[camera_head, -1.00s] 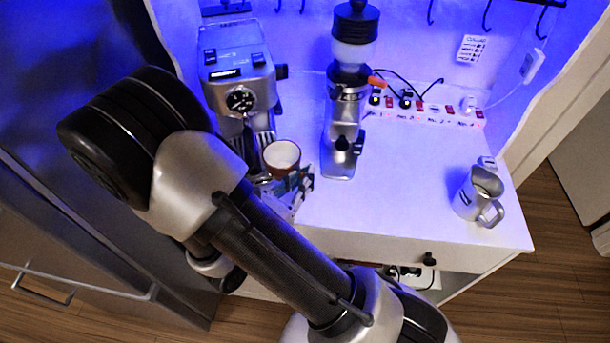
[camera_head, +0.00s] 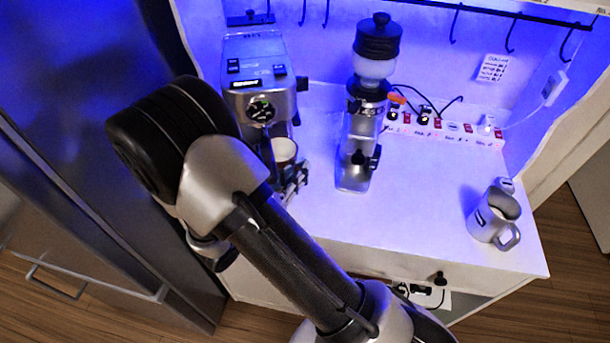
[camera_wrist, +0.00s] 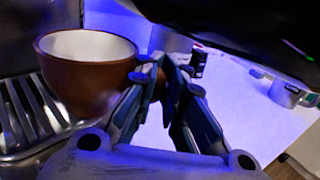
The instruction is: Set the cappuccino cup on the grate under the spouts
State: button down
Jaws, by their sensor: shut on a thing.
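The brown cappuccino cup (camera_head: 285,150) with a white inside is upright at the front of the espresso machine (camera_head: 256,75). In the wrist view the cup (camera_wrist: 90,85) is left of my gripper (camera_wrist: 165,78), whose fingers are shut on its handle side. The fingertips partly hide the handle. The slatted metal grate (camera_wrist: 30,112) lies at the left, beside and partly behind the cup. I cannot tell whether the cup's base touches the grate. In the head view my gripper (camera_head: 296,182) is just below the cup, and my arm hides most of the grate. The spouts are not clearly visible.
A coffee grinder (camera_head: 362,130) stands right of the machine. A metal pitcher (camera_head: 492,216) is at the right of the white counter (camera_head: 420,200). A power strip (camera_head: 445,130) with cables lies along the back. The counter between grinder and pitcher is clear.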

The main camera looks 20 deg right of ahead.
aim_at(292, 152)
jog(key=shift+w+a, duration=0.3)
jog(key=shift+w, duration=0.65)
jog(key=shift+w+a, duration=0.25)
jog(key=shift+w, duration=0.75)
jog(key=shift+w+a, duration=0.3)
jog(key=shift+w, duration=0.65)
jog(key=shift+f, duration=0.2)
jog(key=c, duration=1.6)
grip_release()
jog(key=v, duration=1.2)
jog(key=shift+s, duration=0.1)
